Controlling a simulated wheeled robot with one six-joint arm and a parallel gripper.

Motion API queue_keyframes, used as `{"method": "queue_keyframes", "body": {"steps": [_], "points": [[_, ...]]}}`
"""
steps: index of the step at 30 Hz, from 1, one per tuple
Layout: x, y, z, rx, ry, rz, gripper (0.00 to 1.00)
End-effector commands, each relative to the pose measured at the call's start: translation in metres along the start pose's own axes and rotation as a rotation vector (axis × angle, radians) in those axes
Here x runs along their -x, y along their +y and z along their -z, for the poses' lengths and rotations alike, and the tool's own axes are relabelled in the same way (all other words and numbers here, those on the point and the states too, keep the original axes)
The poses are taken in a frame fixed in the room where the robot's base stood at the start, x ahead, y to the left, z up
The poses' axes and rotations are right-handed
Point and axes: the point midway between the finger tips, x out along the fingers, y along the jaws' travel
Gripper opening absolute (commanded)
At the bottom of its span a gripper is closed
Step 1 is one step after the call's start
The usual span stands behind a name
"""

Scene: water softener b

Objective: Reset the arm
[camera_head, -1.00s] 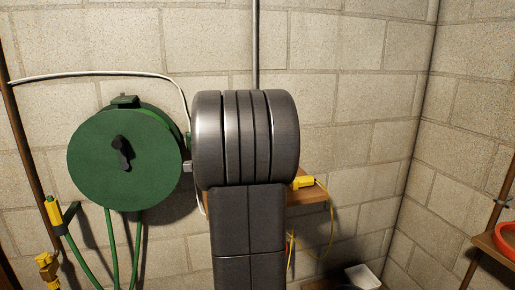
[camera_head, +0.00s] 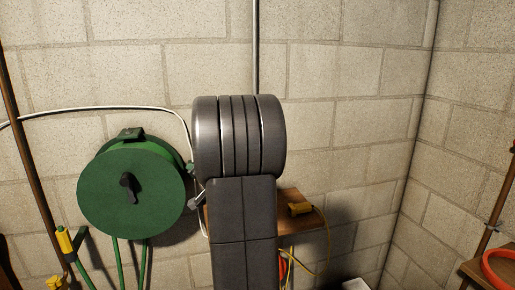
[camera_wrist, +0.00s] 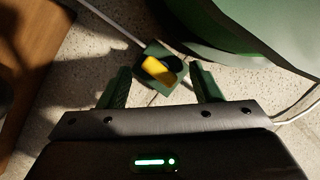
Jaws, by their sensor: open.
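My gripper (camera_wrist: 162,88) shows in the wrist view with its two green fingers spread apart and nothing held between them. Beyond the fingertips is a small green box with a yellow part (camera_wrist: 158,69), seemingly apart from the fingers.
A round green reel (camera_head: 132,195) with a black knob is on the block wall, left of my arm. It looms at the upper right of the wrist view (camera_wrist: 265,30). A wooden shelf (camera_head: 300,222) bears a yellow object (camera_head: 300,209). A red ring (camera_head: 500,268) is at far right.

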Motion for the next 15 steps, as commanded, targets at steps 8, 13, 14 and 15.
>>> {"method": "queue_keyframes", "body": {"steps": [8, 13, 14, 15], "points": [[0.043, 0.000, 0.000, 0.008, 0.002, -0.003, 0.58], [0.069, 0.000, 0.000, 0.007, 0.003, -0.002, 0.58], [0.073, 0.000, 0.000, 0.008, 0.002, -0.002, 0.58], [0.078, 0.000, 0.000, 0.008, 0.001, -0.003, 0.58]]}}
